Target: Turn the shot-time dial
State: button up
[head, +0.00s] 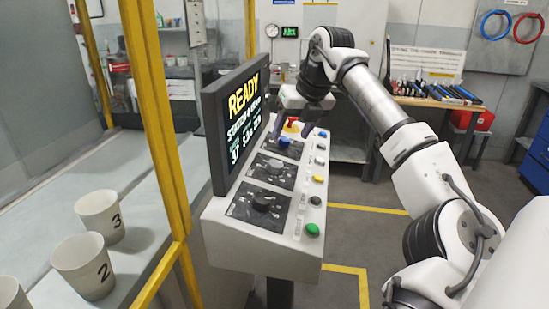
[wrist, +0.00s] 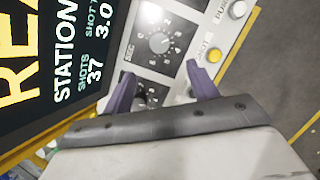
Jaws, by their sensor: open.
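The control console (head: 213,227) carries a row of three dial plates. In the wrist view, a round dial (wrist: 160,43) with a ring of numbers and a SEC label lies ahead of my fingertips. I take it for the shot-time dial; I cannot tell surely which head-view dial it is. My gripper (head: 293,131) is open above the far part of the console, near a blue knob (head: 284,142). In the wrist view, my two purple fingers (wrist: 160,80) are apart with nothing held. The left finger partly hides another dark dial.
The screen (head: 240,130) stands along the console's left edge, close to my gripper. A middle dial (head: 275,167) and a near dial (head: 262,202) lie nearer. Several buttons, including a yellow one (head: 319,179) and a green one (head: 312,230), line the right edge. A yellow post (head: 160,120) stands left.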

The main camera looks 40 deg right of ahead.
aim_at(276, 164)
jog(key=p+x, duration=0.2)
jog(key=x, duration=0.9)
jog(key=shift+w+f, duration=0.15)
jog(key=shift+f, duration=0.1)
jog(key=shift+c, duration=0.3)
jog(key=c, duration=0.9)
jog(key=shift+c, duration=0.2)
